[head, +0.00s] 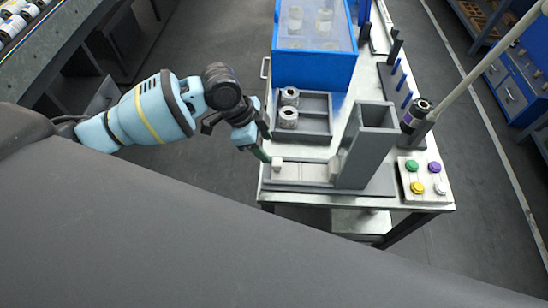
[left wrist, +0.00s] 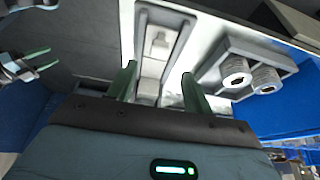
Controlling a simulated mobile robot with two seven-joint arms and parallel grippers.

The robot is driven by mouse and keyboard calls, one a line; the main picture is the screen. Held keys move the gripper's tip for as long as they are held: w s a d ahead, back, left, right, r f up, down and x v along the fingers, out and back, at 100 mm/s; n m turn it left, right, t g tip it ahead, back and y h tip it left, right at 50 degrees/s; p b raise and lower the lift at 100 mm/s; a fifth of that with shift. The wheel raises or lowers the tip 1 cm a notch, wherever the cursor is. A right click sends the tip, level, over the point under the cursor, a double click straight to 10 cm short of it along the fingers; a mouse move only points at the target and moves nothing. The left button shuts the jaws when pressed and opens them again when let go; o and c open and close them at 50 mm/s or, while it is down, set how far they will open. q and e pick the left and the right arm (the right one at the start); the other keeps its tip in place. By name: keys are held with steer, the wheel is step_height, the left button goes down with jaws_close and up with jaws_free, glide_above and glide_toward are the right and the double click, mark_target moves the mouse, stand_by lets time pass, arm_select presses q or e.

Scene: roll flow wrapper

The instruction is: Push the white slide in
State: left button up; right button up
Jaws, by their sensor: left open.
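The white slide (head: 277,164) is a small block at the left end of the channel in a grey fixture (head: 305,171). My left gripper (head: 268,149) is open and empty, just left of and above that end. In the left wrist view its green fingers (left wrist: 158,90) stand apart, with the near end of the channel (left wrist: 147,88) between them. Contact with the slide cannot be told. A pale block (head: 335,168) sits further along the channel beside a tall grey tower (head: 370,145). My right gripper (left wrist: 50,58) shows at the left of the left wrist view, its fingers apart and empty.
A grey tray (head: 318,104) with two rolls (head: 289,117) lies behind the channel. A blue machine (head: 315,75) stands further back. A button box (head: 425,180) and a dark cylinder (head: 416,115) with a pale rod are right of the tower. Open floor lies left of the table.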

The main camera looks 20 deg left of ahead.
mark_target(277, 162)
arm_select(q)
steer(key=shift+b+x, duration=0.3)
steer(key=shift+x, duration=3.3)
steer(key=shift+d, duration=0.1)
jaws_close()
